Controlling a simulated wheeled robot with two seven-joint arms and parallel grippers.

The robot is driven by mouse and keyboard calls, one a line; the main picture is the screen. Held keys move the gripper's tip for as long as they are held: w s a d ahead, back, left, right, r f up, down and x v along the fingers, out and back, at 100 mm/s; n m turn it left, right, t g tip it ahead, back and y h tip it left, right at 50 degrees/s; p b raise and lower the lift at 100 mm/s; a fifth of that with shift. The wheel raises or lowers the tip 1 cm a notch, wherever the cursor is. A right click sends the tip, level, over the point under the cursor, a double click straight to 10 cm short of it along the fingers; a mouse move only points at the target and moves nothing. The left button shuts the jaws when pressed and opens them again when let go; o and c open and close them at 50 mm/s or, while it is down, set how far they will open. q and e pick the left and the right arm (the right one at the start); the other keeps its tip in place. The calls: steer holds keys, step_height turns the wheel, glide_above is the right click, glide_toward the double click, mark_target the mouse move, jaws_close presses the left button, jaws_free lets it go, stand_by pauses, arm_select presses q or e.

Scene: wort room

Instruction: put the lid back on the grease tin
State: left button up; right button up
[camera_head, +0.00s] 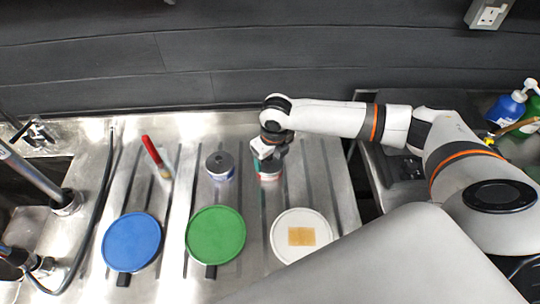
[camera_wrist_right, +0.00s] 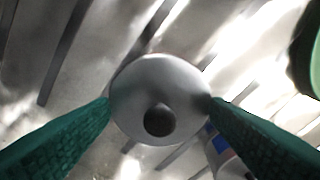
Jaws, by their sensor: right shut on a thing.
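My right gripper (camera_head: 268,156) points down over the metal drainer at the back. In the head view, a small tin with a reddish band (camera_head: 268,176) shows just below the fingers. The gripper partly hides it, and I cannot tell whether the lid touches it. A second can with a dark grey top and blue label (camera_head: 220,166) stands to its left; it also shows in the right wrist view (camera_wrist_right: 225,155). My left gripper is not in view.
A blue plate (camera_head: 132,242), a green plate (camera_head: 216,235) and a white plate (camera_head: 283,250) bearing a yellowish sponge (camera_head: 301,236) lie in front. Bottles (camera_head: 507,108) stand far right. A dark wall closes the back.

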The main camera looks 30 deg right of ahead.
steer(key=shift+p, duration=0.4)
steer(key=shift+f, duration=0.15)
stand_by(1.1)
steer(key=shift+p, duration=0.6)
stand_by(0.5)
steer(key=o, duration=1)
steer(key=shift+o, duration=0.6)
steer(key=shift+r+p, duration=3.55)
steer(key=shift+p, duration=0.05)
